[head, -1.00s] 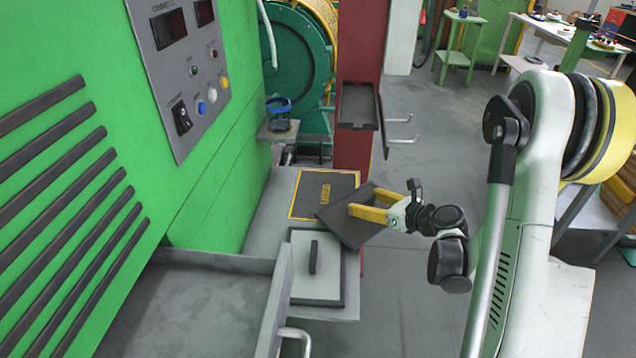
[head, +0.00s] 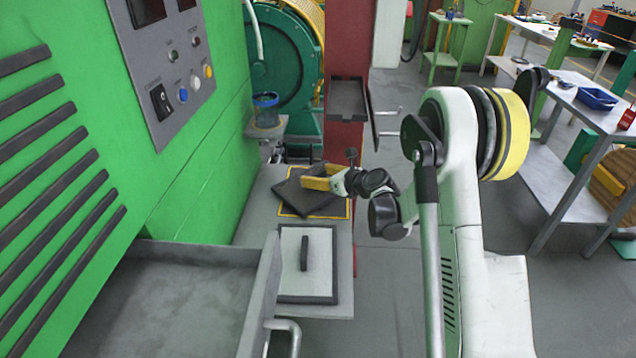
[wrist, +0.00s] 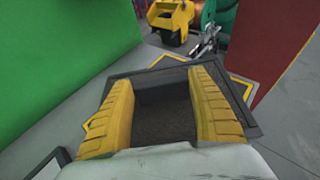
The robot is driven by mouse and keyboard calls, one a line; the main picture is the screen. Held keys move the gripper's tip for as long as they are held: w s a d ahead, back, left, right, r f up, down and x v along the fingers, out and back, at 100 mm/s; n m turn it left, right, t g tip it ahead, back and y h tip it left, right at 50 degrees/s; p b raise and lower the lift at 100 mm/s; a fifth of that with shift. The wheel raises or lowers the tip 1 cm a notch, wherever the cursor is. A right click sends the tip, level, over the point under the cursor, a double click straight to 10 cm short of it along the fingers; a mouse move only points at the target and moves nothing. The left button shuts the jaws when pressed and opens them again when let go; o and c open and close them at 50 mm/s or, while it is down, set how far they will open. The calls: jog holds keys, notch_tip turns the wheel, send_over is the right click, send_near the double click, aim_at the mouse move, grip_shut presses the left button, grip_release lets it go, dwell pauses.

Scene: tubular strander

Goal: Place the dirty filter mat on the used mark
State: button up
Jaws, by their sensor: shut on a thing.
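The dirty filter mat (head: 298,198) is a dark flat square, held in my gripper (head: 318,181). My gripper's yellow fingers are shut on its near part; the mat also shows between them in the wrist view (wrist: 165,118). The mat lies over the used mark (head: 343,211), a yellow-outlined rectangle on the grey bench, and covers most of it. Yellow edges of the mark show around the mat, also in the wrist view (wrist: 246,86). The mat looks turned relative to the outline in the head view. I cannot tell whether it touches the surface.
A pale framed panel with a dark handle (head: 304,252) lies in front of the mark. A grey tray (head: 175,315) is nearer. The green cabinet (head: 190,185) stands left, and a red post (head: 347,50) with a dark holder (head: 348,100) stands behind.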

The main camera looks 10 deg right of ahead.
jog(key=shift+f, duration=0.45)
jog(key=shift+r, duration=0.15)
jog(key=o, duration=1.4)
